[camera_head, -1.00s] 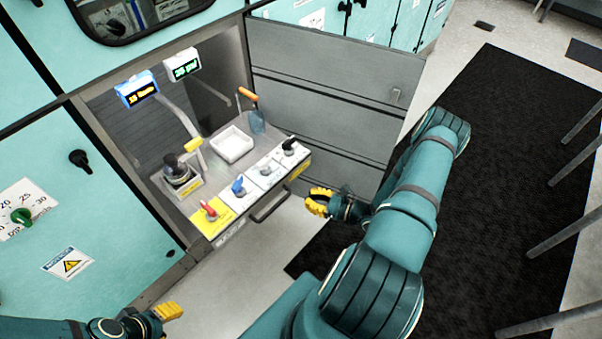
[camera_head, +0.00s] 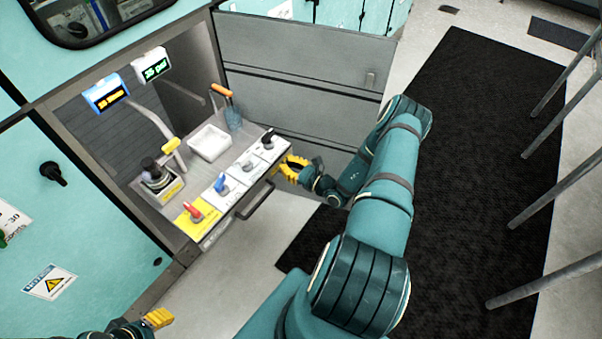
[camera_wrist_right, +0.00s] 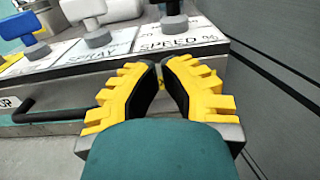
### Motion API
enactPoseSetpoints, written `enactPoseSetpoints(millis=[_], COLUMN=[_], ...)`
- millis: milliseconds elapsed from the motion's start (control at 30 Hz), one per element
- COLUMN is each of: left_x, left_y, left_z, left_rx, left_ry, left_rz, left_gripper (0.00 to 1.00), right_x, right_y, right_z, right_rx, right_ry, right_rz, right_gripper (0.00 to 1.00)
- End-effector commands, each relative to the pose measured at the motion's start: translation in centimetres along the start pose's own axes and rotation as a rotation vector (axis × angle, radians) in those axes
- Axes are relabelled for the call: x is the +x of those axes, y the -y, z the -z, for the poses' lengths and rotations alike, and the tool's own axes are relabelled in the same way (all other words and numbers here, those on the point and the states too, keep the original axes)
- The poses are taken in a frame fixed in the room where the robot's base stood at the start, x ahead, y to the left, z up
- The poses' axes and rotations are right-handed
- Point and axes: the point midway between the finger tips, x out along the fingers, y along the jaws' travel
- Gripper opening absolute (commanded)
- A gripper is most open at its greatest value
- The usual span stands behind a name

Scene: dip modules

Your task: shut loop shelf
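The loop shelf (camera_head: 222,214) is pulled out of its cabinet bay, with a row of knobs on its front panel and a dark bar handle (camera_head: 256,200) below. The handle also shows at the left in the right wrist view (camera_wrist_right: 50,116). My right gripper (camera_head: 290,166) is at the right end of the shelf front, beside the dark knob. In the right wrist view its yellow fingertips (camera_wrist_right: 161,66) are together with nothing visible between them, close to the shelf's front edge; contact is unclear. My left gripper (camera_head: 160,318) is at the bottom left, mostly cut off.
A grey open door panel (camera_head: 300,75) stands right of the shelf. On the shelf are a white tray (camera_head: 209,142), an orange-handled tool (camera_head: 230,108) and a black-topped device (camera_head: 156,178). Two small displays stand behind. A black mat (camera_head: 470,170) covers the floor at right.

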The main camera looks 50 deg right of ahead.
Motion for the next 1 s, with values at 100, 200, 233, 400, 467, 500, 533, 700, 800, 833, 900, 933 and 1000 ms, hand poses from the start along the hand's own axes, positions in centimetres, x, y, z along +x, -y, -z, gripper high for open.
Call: enactPoseSetpoints(millis=[100, 200, 233, 400, 467, 500, 533, 700, 800, 833, 900, 933, 1000], left_x=[0.3, 0.4, 0.4, 0.4, 0.4, 0.4, 0.4, 0.4, 0.5, 0.5, 0.7, 0.7, 0.8], left_y=[0.1, 0.1, 0.2, 0.1, 0.1, 0.1, 0.1, 0.2, 0.2, 0.2, 0.2, 0.3, 0.3], left_z=[0.0, 0.1, 0.1, 0.1, 0.1, 0.1, 0.1, 0.1, 0.1, 0.1, 0.1, 0.1, 0.1], left_rx=[0.000, 0.000, 0.000, 0.000, 0.000, 0.000, 0.000, 0.000, 0.000, 0.000, 0.000, 0.000, 0.000], left_ry=[-0.002, -0.002, -0.002, -0.003, -0.003, -0.003, -0.003, -0.003, -0.003, -0.003, -0.003, -0.003, -0.004], left_rz=[0.000, 0.000, 0.000, 0.000, 0.000, 0.000, 0.000, 0.000, 0.000, 0.000, 0.000, 0.000, 0.000], left_gripper=[0.46, 0.46, 0.46, 0.46, 0.46, 0.46, 0.46, 0.46, 0.46, 0.46, 0.46, 0.46, 0.46], right_x=[1.5, 2.1, 2.2, 2.5, 2.5, 2.5, 2.5, 2.5, 3.0, 3.2, 3.8, 4.2, 5.1], right_y=[0.0, 0.0, 0.0, 0.0, 0.0, 0.0, 0.0, 0.0, 0.0, 0.0, 0.0, 0.0, -0.1], right_z=[0.0, 0.0, 0.0, 0.0, 0.0, 0.0, 0.0, 0.0, 0.0, 0.0, 0.0, 0.0, 0.0], right_rx=[-0.001, -0.001, -0.001, -0.001, -0.001, -0.001, -0.001, -0.001, -0.001, -0.001, -0.001, -0.001, -0.001], right_ry=[0.002, 0.001, 0.000, -0.001, 0.000, 0.000, 0.000, 0.000, 0.001, 0.001, 0.002, 0.003, 0.003], right_rz=[-0.001, -0.001, -0.001, -0.001, -0.001, -0.001, -0.001, -0.001, -0.001, -0.001, -0.001, -0.001, -0.002], right_gripper=[0.00, 0.00, 0.00, 0.00, 0.00, 0.00, 0.00, 0.00, 0.00, 0.00, 0.00, 0.00, 0.00])
